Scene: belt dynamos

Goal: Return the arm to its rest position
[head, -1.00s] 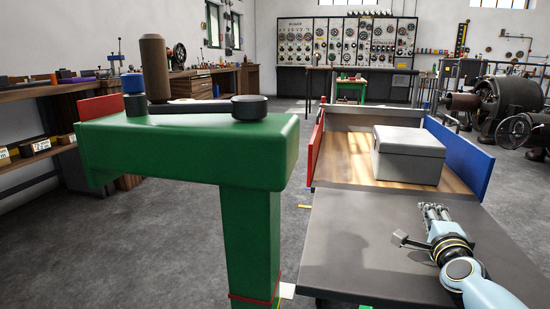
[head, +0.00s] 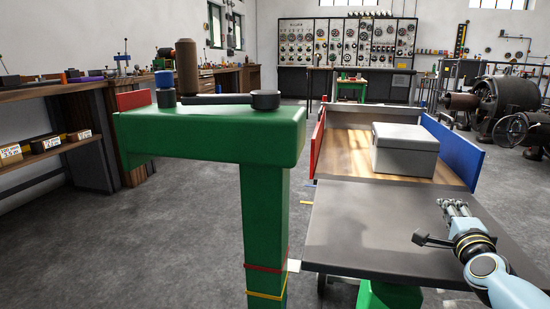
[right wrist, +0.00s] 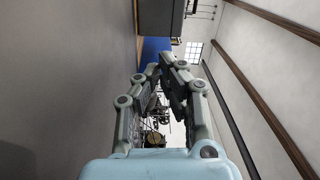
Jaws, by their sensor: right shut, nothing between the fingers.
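My right gripper (head: 455,207) is over the right part of the grey table top (head: 350,225) in the head view, its arm coming in from the lower right. In the right wrist view its fingers (right wrist: 165,68) come together at the tips with nothing between them. The gripper is apart from the grey box. My left gripper is not in view.
A green post with a crank (head: 205,130) stands at the left front. A grey lidded box (head: 405,150) sits on a wooden surface between a red panel (head: 317,143) and a blue panel (head: 455,152). Workbenches line the left wall. Open floor lies between.

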